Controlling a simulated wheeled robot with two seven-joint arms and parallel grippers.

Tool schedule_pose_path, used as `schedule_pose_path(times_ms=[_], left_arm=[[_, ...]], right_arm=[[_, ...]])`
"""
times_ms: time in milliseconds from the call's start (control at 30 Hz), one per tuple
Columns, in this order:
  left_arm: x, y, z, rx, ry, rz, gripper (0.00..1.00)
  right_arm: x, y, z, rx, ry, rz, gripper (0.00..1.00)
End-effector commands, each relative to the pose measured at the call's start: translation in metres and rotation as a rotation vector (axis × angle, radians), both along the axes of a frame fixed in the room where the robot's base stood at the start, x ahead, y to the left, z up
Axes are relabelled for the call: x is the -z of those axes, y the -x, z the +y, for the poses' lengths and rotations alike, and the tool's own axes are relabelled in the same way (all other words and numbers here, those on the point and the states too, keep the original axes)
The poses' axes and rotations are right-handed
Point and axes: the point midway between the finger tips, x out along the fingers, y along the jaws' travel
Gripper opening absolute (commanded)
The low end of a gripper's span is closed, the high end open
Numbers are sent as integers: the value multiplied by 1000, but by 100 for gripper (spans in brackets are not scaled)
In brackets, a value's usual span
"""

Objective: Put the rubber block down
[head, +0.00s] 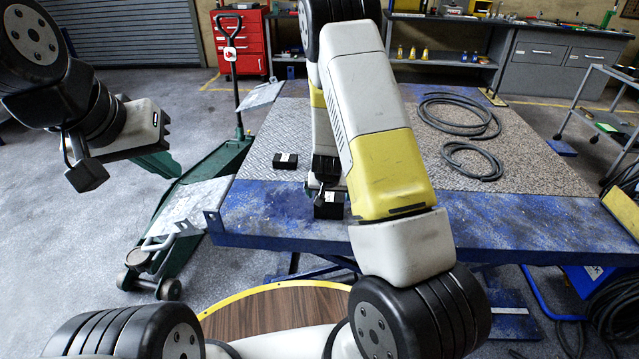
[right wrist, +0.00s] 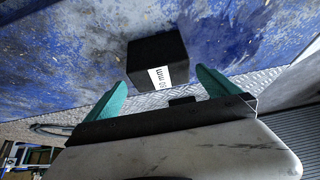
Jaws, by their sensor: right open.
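A black rubber block with a white label reading mm (right wrist: 157,60) rests on the blue painted part of the lift table. It also shows in the head view (head: 329,207), near the table's front edge. My right gripper (right wrist: 161,80) is open, its teal fingers on either side of the block's near end and apart from it. In the head view my right forearm hides most of that gripper. My left gripper (head: 158,160) hangs at the left, near the trolley jack (head: 222,160); its finger opening cannot be made out.
A second black block (head: 285,161) lies on the table's tread plate, left of my right arm. Black hose coils (head: 458,118) lie on the lift table (head: 520,222) at the right. A red tool cabinet (head: 243,42) and workbenches stand behind. The floor at left is clear.

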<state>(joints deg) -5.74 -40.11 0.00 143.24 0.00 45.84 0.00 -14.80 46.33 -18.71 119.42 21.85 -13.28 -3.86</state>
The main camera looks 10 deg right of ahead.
Motion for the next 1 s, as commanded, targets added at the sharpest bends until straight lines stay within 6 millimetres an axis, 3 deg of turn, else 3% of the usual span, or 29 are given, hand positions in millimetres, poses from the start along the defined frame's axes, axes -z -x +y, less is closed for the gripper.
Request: schedule_pose_path(times_ms=[367,533,667,800,1000], left_arm=[[0,0,0,0,0,0,0],[0,0,0,0,0,0,0],[0,0,0,0,0,0,0],[0,0,0,0,0,0,0],[0,0,0,0,0,0,0]], right_arm=[[-48,18,10,-5,-36,-3,100],[-121,33,31,-47,-152,-12,100],[-187,63,45,-110,-234,-18,100],[-250,107,54,-187,-281,-29,100],[-319,185,55,-292,-278,-47,100]])
